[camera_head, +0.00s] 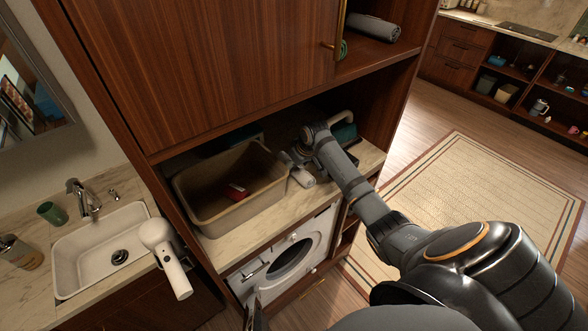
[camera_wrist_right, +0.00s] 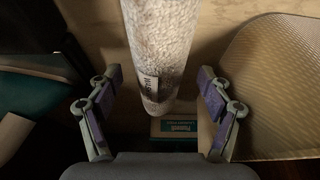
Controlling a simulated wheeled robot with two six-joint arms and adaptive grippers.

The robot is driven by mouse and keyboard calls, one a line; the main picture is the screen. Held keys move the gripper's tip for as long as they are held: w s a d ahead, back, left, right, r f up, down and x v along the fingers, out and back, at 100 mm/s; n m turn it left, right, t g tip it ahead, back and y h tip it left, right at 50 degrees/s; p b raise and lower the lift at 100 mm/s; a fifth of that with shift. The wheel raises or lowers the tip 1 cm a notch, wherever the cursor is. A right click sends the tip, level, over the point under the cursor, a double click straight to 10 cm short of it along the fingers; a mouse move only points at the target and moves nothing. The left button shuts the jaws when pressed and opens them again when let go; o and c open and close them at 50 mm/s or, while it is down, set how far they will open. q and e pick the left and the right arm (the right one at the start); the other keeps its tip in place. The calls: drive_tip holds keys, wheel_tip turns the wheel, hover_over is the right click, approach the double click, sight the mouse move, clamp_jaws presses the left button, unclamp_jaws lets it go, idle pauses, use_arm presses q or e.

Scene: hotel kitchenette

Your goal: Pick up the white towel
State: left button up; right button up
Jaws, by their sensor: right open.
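The white towel (camera_head: 304,178) is a rolled, fluffy bundle on the counter inside the wooden cabinet, just right of the beige bin. In the right wrist view, the towel (camera_wrist_right: 160,45) runs down from the top edge, with a small dark label near its lower end. My right gripper (camera_head: 299,158) is over the towel in the head view and hides part of it. In the right wrist view, the right gripper (camera_wrist_right: 160,88) has its fingers spread, one on each side of the towel's end, with gaps visible.
A small labelled box (camera_wrist_right: 175,128) lies below the towel's end. The cabinet's upper door (camera_head: 200,65) overhangs the counter. A washing machine (camera_head: 280,262) sits underneath.

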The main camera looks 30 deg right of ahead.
drive_tip(key=shift+s, duration=0.1)
drive_tip(key=c, duration=1.3)
drive_tip(key=shift+r, duration=0.1)
drive_tip(key=shift+r+b, duration=0.6)
drive_tip(key=shift+b+v, duration=0.6)
drive_tip(key=shift+v, duration=0.3)
drive_tip(key=s, duration=0.3)
drive_tip(key=s+d+b, duration=0.1)
drive_tip(key=s, duration=0.3)
drive_tip(key=s+b, duration=0.1)
drive_tip(key=s, duration=0.2)
drive_tip(key=shift+s+d+r, duration=0.15)
drive_tip(key=shift+s+d, duration=0.2)
drive_tip(key=shift+s+p, duration=3.25)
drive_tip(key=shift+p, duration=0.9)
